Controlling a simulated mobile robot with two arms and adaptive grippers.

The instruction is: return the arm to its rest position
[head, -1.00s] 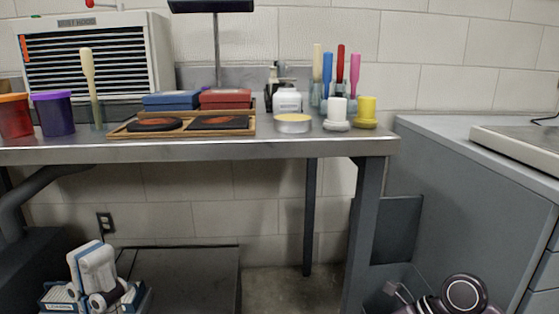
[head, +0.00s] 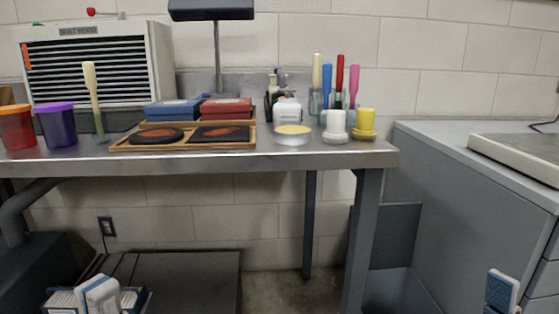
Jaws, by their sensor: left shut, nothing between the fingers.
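My left gripper (head: 99,293) shows at the bottom left, low in front of a floor-level dark platform and below the table. It is white with blue edges, cut off by the lower picture edge. It is shut and holds nothing. At the bottom right a blue and grey piece (head: 502,289), probably part of my right gripper, stands in front of the grey cabinet. Only its upper part shows, so its fingers cannot be judged. Neither arm touches the table in this view.
The metal table (head: 200,160) carries a wooden tray (head: 182,146), red (head: 17,127) and purple (head: 56,126) tubs, jars and coloured-handled tools. A grey cabinet (head: 460,215) stands at right. A dark platform (head: 190,277) lies under the table. Floor shows between platform and table leg.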

